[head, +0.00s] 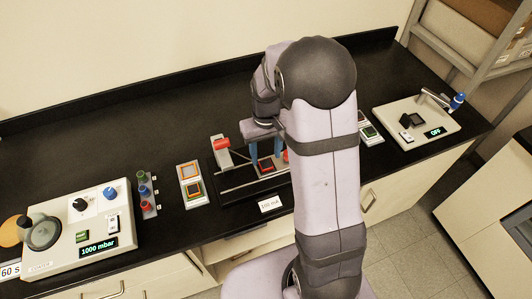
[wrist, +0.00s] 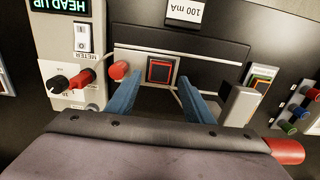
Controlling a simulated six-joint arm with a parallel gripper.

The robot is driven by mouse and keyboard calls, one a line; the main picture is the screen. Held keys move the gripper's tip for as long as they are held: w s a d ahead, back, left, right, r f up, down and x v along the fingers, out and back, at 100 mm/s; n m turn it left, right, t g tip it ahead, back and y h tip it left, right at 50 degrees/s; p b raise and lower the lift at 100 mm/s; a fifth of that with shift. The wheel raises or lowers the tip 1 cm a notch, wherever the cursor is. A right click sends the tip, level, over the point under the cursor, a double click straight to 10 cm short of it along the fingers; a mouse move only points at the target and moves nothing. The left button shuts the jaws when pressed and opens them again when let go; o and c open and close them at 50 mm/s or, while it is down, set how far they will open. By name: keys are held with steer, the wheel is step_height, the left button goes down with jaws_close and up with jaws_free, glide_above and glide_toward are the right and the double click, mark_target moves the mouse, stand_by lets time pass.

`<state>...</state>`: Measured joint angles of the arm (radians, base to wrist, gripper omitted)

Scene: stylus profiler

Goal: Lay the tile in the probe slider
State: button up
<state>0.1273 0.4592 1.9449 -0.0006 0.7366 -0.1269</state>
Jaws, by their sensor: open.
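In the head view my gripper (head: 265,158) hangs over the slider, partly hidden by my arm.
A pale holder (head: 203,195) with framed squares lies left in the head view. A coater (head: 95,262) stands further left, another instrument (head: 395,118) at right.

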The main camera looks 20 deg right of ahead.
steer(key=shift+r+p, duration=1.4)
steer(key=shift+r, duration=0.55)
steer(key=r, duration=0.1)
step_height(320, 180, up, 6)
steer(key=b, duration=0.3)
glide_above(266, 164)
steer(key=shift+r, duration=0.15)
